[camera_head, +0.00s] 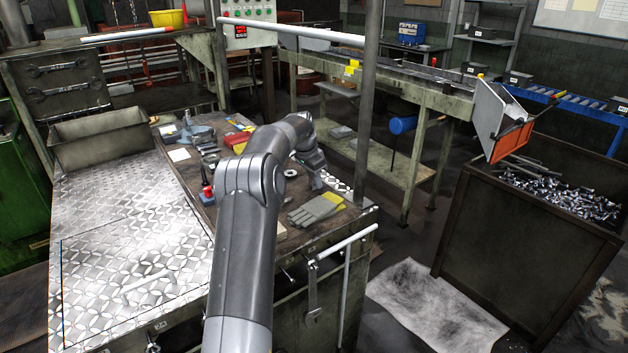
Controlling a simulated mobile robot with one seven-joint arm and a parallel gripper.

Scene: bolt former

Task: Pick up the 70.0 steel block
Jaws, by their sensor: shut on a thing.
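My arm reaches over the dark bench top (240,235). My gripper (317,181) points down near the bench's right part, beyond the grey and yellow gloves. It is shut on a small grey thing, taken as the 70.0 steel block. That piece is too small and too covered by the gripper to make out its shape or marking. I cannot tell whether it touches the bench top. Several small metal pieces (208,150) lie on the bench to the left of my arm, with no readable marks.
The gloves (316,209) and a metal ring (291,173) lie close to my gripper. An upright post (367,110) stands right of the gripper. A bolt bin (500,250) stands farther right.

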